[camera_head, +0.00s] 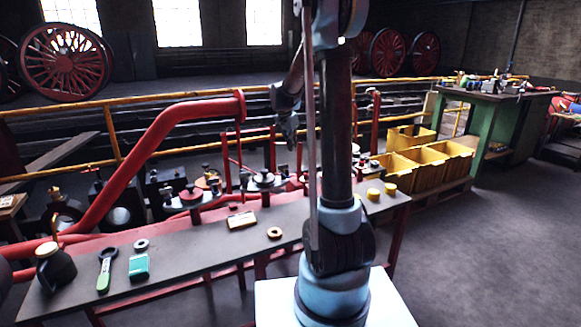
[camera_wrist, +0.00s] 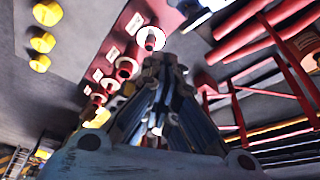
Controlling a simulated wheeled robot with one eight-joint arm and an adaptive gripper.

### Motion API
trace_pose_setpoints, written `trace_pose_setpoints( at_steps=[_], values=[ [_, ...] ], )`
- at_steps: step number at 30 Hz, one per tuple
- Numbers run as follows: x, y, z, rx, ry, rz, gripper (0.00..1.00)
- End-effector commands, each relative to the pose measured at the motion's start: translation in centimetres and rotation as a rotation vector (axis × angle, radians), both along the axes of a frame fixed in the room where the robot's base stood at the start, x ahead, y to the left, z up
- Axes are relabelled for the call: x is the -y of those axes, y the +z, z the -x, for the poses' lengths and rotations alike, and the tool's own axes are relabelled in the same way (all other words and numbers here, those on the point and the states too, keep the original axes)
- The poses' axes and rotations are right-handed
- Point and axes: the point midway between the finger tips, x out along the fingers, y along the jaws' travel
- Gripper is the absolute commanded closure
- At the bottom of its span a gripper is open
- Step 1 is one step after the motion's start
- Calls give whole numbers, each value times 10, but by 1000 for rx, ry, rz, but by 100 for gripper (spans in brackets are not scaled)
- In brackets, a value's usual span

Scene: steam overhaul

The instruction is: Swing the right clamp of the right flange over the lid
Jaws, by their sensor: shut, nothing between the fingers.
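My gripper (camera_head: 290,126) hangs above the red pipework behind the bench, in the head view. In the wrist view my gripper (camera_wrist: 165,72) has its dark fingers together, with nothing seen between them. A round grey lid with a dark knob (camera_head: 262,181) stands below and left of it. Another dark lid on a red stand (camera_head: 191,196) is further left. More fittings sit beside my arm and are partly hidden by it. I cannot tell which of these is the right flange. The right clamp is too small or hidden to make out.
A long grey bench (camera_head: 190,250) carries a dark jug (camera_head: 54,268), a green-handled tool (camera_head: 105,270), a teal box (camera_head: 139,266), a white card (camera_head: 242,220) and a ring (camera_head: 274,232). A thick red pipe (camera_head: 150,150) rises at left. Yellow bins (camera_head: 405,173) stand right. Open floor lies front right.

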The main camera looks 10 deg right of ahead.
Motion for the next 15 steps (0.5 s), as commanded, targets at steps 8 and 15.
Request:
trace_pose_setpoints(
  at_steps=[8, 15],
  values=[
    [4, -16, -4, 0, 0, 0, 100],
    [13, -52, -13, 0, -1, 0, 100]
  ],
)
